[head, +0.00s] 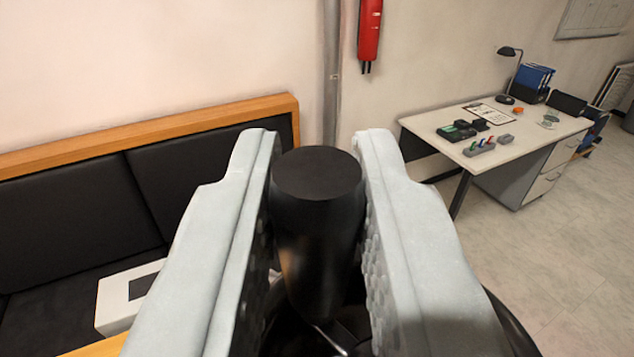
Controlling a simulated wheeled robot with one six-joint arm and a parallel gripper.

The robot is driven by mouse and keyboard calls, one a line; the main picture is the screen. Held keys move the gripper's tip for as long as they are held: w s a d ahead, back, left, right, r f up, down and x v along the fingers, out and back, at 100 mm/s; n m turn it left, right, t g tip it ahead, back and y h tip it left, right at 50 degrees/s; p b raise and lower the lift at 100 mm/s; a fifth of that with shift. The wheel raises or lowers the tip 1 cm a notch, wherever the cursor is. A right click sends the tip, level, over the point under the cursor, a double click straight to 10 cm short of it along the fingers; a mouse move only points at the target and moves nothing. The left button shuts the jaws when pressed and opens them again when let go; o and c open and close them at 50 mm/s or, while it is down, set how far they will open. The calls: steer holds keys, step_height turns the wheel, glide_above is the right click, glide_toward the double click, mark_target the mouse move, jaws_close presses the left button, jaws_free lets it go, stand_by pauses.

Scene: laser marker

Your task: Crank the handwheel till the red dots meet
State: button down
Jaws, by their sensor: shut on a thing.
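My gripper (318,160) fills the lower middle of the head view, its two pale grey fingers on either side of a black cylindrical handle (317,215). The fingers are shut on this handle, which stands up between them with its flat round top showing. Below it, part of a black rounded rim (505,325), seemingly the handwheel, shows at the lower right behind the right finger. Most of the wheel is hidden by my gripper. No red dots are in view.
A black padded bench with a wooden edge (150,130) stands at the left, with a white box (115,303) on it. A desk (540,135) with small items and a lamp (512,60) is at the back right. A red extinguisher (370,30) hangs on the wall. Floor at right is clear.

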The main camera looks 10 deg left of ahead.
steer(key=shift+s+a+n+g+y, duration=0.15)
steer(key=shift+n+g+y, duration=0.4)
steer(key=shift+n+y, duration=0.6)
steer(key=shift+s+n+g+y, duration=0.25)
steer(key=shift+n+g+y, duration=0.35)
steer(key=shift+y, duration=0.9)
steer(key=shift+s+a+n+g+y, duration=0.15)
steer(key=shift+n+g+y, duration=0.3)
steer(key=shift+n+y, duration=0.75)
